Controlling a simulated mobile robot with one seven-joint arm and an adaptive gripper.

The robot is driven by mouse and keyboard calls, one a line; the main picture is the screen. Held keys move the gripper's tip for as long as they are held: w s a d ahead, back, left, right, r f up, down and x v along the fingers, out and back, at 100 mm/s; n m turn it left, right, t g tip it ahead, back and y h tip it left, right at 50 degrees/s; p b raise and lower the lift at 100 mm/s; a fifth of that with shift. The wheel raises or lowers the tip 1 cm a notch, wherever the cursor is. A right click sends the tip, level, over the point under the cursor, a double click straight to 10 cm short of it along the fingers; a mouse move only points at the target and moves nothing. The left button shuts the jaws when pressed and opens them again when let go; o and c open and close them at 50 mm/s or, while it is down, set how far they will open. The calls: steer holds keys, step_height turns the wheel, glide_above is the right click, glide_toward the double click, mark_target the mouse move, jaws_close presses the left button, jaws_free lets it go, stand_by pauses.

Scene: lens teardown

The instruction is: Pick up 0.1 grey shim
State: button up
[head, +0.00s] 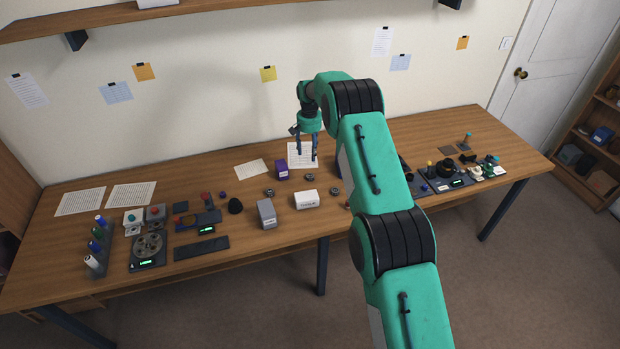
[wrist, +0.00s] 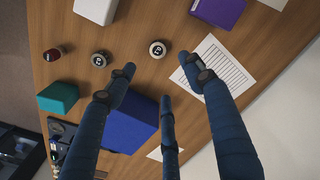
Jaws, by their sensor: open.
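My gripper (head: 307,150) hangs over the back middle of the table with its fingers pointing down. In the wrist view its dark blue fingers (wrist: 160,78) are spread, with nothing between them. Two small round disc-like pieces with dark centres lie on the wood just beyond the fingertips, one at the left (wrist: 100,58) and one nearer the middle (wrist: 157,49). The head view shows similar small round pieces at the left (head: 269,192), middle (head: 308,178) and right (head: 334,191). Their markings are too small to read, so I cannot tell which is the 0.1 grey shim.
A purple box (head: 281,170), a white box (head: 306,199) and a grey box (head: 267,213) stand around the discs. A blue box (wrist: 130,128) is close under the fingers. A teal block (wrist: 58,97) and a small red piece (wrist: 53,54) lie left in the wrist view.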

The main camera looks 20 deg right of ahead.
steer(key=shift+f, duration=0.15)
glide_above(310, 175)
steer(key=shift+w+f, duration=0.1)
steer(key=shift+f, duration=4.05)
steer(key=shift+f, duration=0.1)
steer(key=shift+f, duration=2.55)
steer(key=shift+c, duration=0.3)
steer(key=c, duration=1.2)
